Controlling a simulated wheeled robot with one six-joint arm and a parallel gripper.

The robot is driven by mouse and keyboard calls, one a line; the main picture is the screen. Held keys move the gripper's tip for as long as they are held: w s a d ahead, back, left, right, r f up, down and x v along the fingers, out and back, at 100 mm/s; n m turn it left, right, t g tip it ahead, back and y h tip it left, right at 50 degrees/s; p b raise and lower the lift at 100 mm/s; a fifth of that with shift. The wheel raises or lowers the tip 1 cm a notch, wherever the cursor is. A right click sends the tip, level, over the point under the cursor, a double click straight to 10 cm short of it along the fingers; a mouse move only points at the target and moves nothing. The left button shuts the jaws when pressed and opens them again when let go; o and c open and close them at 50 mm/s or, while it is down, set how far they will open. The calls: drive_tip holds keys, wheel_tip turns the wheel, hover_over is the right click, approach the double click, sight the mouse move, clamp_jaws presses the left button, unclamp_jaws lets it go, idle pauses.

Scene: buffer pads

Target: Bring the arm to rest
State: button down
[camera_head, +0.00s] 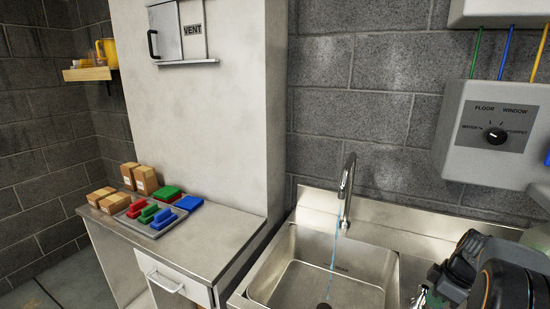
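Part of my arm, dark with an orange ring, shows in the lower right corner of the head view, in front of the counter right of the sink. I cannot make out the fingers of my gripper there, and the picture's edge cuts the arm off. I cannot see anything held.
A steel sink (284,270) with a tap (346,190) and a thin blue stream of water lies left of the arm. A control box (490,133) hangs above it. At left, a cabinet (213,246) bears a grey tray (152,232) with coloured pads and several cardboard boxes (146,180).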

drive_tip(key=s+a+r+m, duration=0.1)
drive_tip(key=s+a+m, duration=0.2)
drive_tip(key=a, duration=0.5)
drive_tip(key=s+a+r+m+t+h, duration=0.1)
drive_tip(key=s+a+r+m, duration=0.1)
drive_tip(key=a, duration=0.6)
drive_tip(key=s+a+r+m+t+h, duration=0.1)
drive_tip(key=s+a+m, duration=0.3)
drive_tip(key=a, duration=0.4)
drive_tip(key=shift+s+r+m, duration=0.35)
drive_tip(key=shift+s+m, duration=0.05)
drive_tip(key=shift+s, duration=0.05)
drive_tip(key=shift+s, duration=0.1)
